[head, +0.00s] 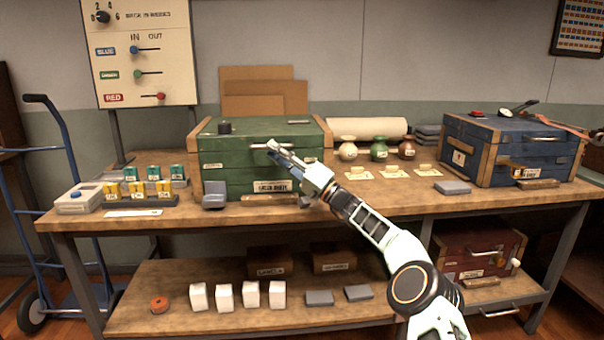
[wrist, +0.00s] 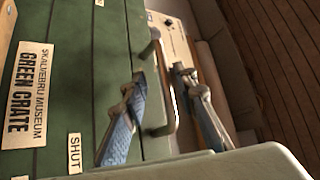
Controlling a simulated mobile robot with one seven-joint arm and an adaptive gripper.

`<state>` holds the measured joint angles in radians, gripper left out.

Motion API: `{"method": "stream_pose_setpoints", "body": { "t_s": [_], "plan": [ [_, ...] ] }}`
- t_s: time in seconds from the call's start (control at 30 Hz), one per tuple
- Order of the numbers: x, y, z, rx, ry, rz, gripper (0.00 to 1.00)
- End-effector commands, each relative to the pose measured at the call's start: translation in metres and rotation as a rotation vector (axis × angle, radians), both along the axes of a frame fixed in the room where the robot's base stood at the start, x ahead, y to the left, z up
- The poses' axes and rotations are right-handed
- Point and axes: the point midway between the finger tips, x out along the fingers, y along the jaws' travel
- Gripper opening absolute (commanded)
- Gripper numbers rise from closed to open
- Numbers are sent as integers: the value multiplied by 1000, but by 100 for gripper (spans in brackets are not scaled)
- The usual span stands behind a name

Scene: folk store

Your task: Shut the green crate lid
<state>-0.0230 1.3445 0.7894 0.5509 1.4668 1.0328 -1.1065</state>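The green crate (head: 228,178) stands on the left half of the workbench. Its lid (head: 250,130) looks level and down on the crate; I cannot tell whether a small gap remains. A bar handle (head: 258,147) runs along the lid's front and also shows in the wrist view (wrist: 166,80). My gripper (head: 274,150) is at this handle, at the crate's front. In the wrist view its two fingers (wrist: 162,108) are apart, one on each side of the handle bar; contact is unclear. The wrist view also shows a "SHUT" label (wrist: 74,153) and a "GREEN CRATE" label (wrist: 27,95).
A small dark knob (head: 225,128) and a flat grey piece (head: 299,122) lie on the lid. A grey block (head: 214,195) stands before the crate. Vases (head: 379,149) stand to its right, and a blue crate (head: 510,150) beyond. Battery-like blocks (head: 133,188) stand left.

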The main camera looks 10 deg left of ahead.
Motion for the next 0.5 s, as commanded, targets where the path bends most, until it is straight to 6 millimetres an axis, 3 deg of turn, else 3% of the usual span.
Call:
{"method": "stream_pose_setpoints", "body": {
  "t_s": [0.5],
  "plan": [
    [-20, -60, -33, -2, 1, 1, 27]
  ]
}}
